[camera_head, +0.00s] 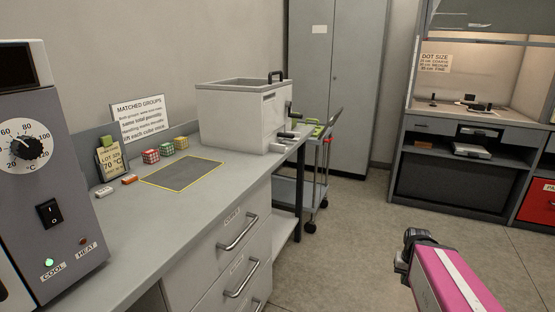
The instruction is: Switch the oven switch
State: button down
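The oven (20,180) is a grey box at the left edge, partly cut off by the frame. Its front has a black rocker switch (49,212) marked with I and O. Above it is a round temperature dial (26,146) with a black knob. Below the switch, the COOL lamp (49,262) glows green and the HEAT lamp (83,242) is dark red. My pink arm comes in at the lower right. The black end of it, my gripper (412,243), is over the floor, far right of the oven and apart from it. Its fingers cannot be made out.
The bench (145,215) has drawers with handles (238,233). On it are a dark mat (182,176), several coloured cubes (166,149), a 70 °C card (112,162) and a white lidded box (240,115). A cart (315,185) stands beyond. The floor (350,230) between bench and fume hood is clear.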

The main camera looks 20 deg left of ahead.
aim_at(51, 208)
jog(key=i, duration=0.85)
jog(key=i+u, duration=0.1)
jog(key=i, duration=0.75)
jog(key=u, duration=0.45)
jog(key=i+l+u, duration=0.1)
jog(key=u, duration=0.75)
jog(key=l+u, duration=0.1)
jog(key=u, duration=2.8)
jog(key=i+j+z, duration=0.15)
jog(key=j, duration=0.25)
jog(key=i+j+z, duration=0.15)
jog(key=j, duration=0.25)
jog(key=i+j+z, duration=0.15)
jog(key=j, duration=0.3)
jog(key=k+l+u, duration=0.2)
jog(key=k+l, duration=0.1)
jog(key=l, duration=0.05)
